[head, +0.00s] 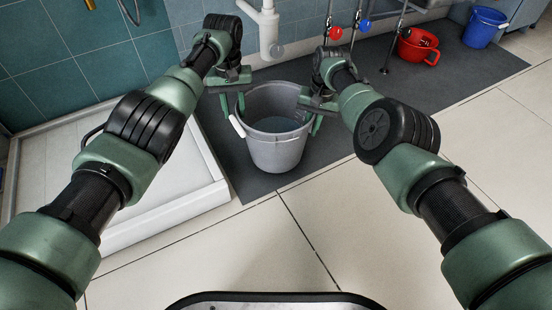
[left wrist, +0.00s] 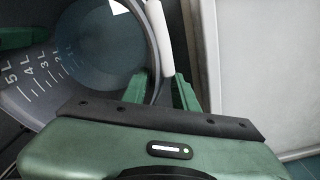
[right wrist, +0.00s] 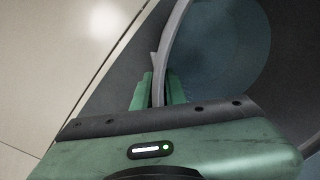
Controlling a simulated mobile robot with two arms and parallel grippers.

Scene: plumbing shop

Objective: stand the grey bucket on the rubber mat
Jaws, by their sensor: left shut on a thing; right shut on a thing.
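The grey bucket (head: 276,150) is upright over the dark rubber mat (head: 352,115), near the mat's front left corner. I cannot tell whether its base touches the mat. My left gripper (head: 232,104) is shut on the left side of the bucket's rim, by the white handle grip (left wrist: 159,38). My right gripper (head: 316,118) is shut on the right side of the rim, which also shows between the fingers in the right wrist view (right wrist: 159,85). The left wrist view shows litre marks inside the bucket (left wrist: 38,78) and a bluish area at its bottom.
A white shower tray (head: 205,201) lies close on the left. A white drain pipe (head: 268,30) and thin pipes with a red valve (head: 335,33) and a blue valve (head: 365,25) stand behind. Front tiles are clear.

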